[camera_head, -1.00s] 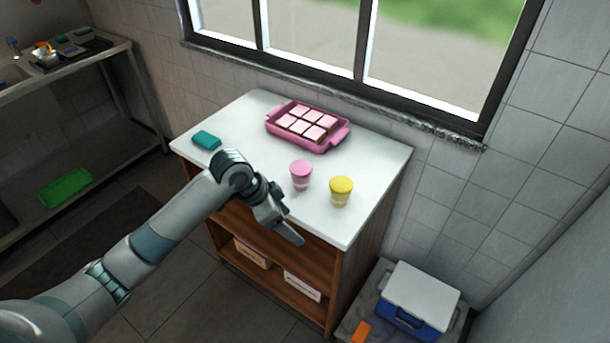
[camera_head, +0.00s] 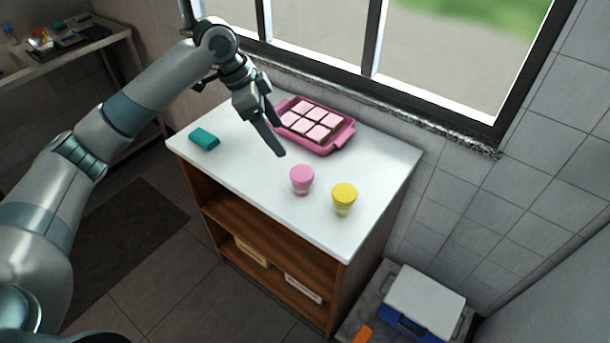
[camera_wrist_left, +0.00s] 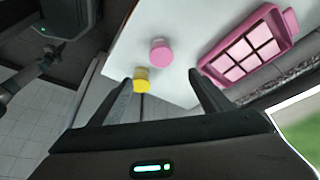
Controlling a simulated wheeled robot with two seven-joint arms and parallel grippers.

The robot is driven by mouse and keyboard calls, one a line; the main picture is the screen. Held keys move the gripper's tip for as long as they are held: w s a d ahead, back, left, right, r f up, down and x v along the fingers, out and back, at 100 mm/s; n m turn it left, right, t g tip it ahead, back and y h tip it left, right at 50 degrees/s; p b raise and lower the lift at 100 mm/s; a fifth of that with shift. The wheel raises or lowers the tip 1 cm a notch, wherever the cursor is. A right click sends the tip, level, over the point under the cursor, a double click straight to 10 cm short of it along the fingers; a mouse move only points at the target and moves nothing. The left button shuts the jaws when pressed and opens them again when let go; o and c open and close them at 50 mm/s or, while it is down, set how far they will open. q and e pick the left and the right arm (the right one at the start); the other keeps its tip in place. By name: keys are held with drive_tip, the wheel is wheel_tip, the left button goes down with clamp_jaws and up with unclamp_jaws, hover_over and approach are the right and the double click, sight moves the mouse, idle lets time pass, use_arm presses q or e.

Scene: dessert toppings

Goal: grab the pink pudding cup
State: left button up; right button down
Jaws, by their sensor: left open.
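The pink pudding cup (camera_head: 302,180) stands upright on the white counter, left of a yellow cup (camera_head: 343,198). My left gripper (camera_head: 279,140) is open and empty, above the counter behind the pink cup and near the pink tray, apart from the cup. In the left wrist view the pink cup (camera_wrist_left: 161,52) shows beyond the space between the two fingers (camera_wrist_left: 160,85). The yellow cup (camera_wrist_left: 141,78) shows nearer the left finger in that picture. My right gripper is not seen for certain.
A pink tray (camera_head: 343,141) with several pink-topped squares sits at the back by the window. A teal block (camera_head: 204,139) lies at the counter's left end. The white counter (camera_head: 250,165) is bare between the block and the pink cup. A blue and white cooler (camera_head: 425,300) stands lower right.

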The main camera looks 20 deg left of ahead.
use_arm(q)
drive_tip(key=p, duration=0.4)
hover_over(301, 173)
drive_tip(key=s+a, duration=0.1)
drive_tip(key=f, duration=1)
drive_tip(key=shift+s+a, duration=0.1)
drive_tip(key=shift+a, duration=0.1)
drive_tip(key=shift+d+f, duration=0.1)
drive_tip(key=shift+f, duration=0.45)
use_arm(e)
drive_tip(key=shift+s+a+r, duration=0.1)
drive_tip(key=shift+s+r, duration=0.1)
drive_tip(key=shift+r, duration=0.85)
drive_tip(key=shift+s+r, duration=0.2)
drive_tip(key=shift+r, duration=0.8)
use_arm(q)
drive_tip(key=shift+w+d+f+p, duration=0.2)
drive_tip(key=shift+w+f+p, duration=0.1)
drive_tip(key=shift+f+p, duration=0.45)
drive_tip(key=p+x, duration=0.1)
drive_tip(key=x, duration=0.1)
drive_tip(key=shift+w+f+p, duration=0.15)
drive_tip(key=shift+f+p, duration=0.15)
drive_tip(key=shift+f, duration=0.05)
drive_tip(key=shift+w+d+f, duration=0.1)
drive_tip(key=shift+d+f, duration=0.05)
drive_tip(key=shift+f, duration=0.25)
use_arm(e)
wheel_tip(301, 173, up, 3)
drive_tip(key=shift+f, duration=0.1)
